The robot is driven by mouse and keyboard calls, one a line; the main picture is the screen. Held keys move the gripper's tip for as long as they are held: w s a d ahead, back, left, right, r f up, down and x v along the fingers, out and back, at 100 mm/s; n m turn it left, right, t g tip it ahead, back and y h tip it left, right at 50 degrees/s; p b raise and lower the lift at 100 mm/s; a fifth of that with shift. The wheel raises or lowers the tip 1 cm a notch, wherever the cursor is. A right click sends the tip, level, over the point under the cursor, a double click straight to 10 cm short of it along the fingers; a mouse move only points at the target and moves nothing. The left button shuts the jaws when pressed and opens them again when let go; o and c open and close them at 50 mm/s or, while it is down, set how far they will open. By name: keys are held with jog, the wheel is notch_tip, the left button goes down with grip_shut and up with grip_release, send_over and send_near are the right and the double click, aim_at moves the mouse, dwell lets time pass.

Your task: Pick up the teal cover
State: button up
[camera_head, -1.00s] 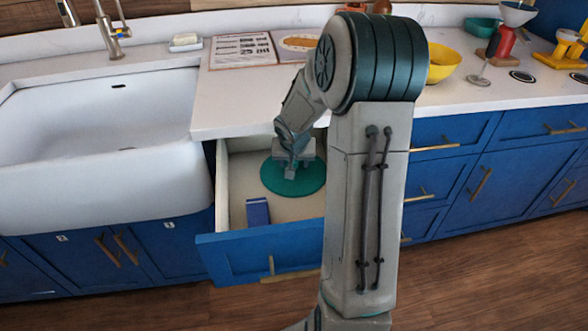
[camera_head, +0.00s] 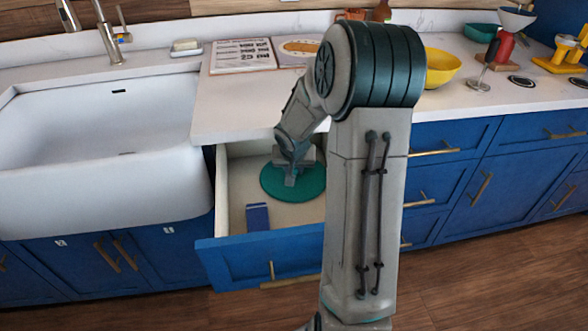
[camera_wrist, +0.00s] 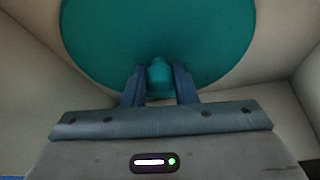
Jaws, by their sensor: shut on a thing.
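The teal cover (camera_head: 306,190) is a round disc in the open drawer (camera_head: 237,182). In the wrist view the cover (camera_wrist: 160,35) fills the upper middle, with a small teal knob (camera_wrist: 160,77) near its lower edge. My gripper (camera_wrist: 160,88) is shut on the knob, one finger on each side. In the head view my gripper (camera_head: 291,176) reaches down into the drawer over the cover and hides part of it. I cannot tell whether the cover touches the drawer floor.
A small blue box (camera_head: 258,216) lies in the drawer, front left of the cover. The white countertop (camera_head: 225,118) overhangs the drawer's back. A white sink (camera_head: 100,140) stands at left. A yellow bowl (camera_head: 441,67) sits on the counter at right.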

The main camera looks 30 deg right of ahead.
jog(key=shift+s+a+r, duration=0.15)
jog(key=shift+s+r, duration=0.1)
jog(key=shift+r, duration=0.1)
jog(key=s+a+r+p, duration=0.1)
jog(key=s+a+r, duration=0.2)
jog(key=s, duration=0.3)
jog(key=s+a+r+p, duration=0.1)
jog(key=s+a+r, duration=0.2)
jog(key=s+r, duration=0.1)
jog(key=shift+s, duration=0.85)
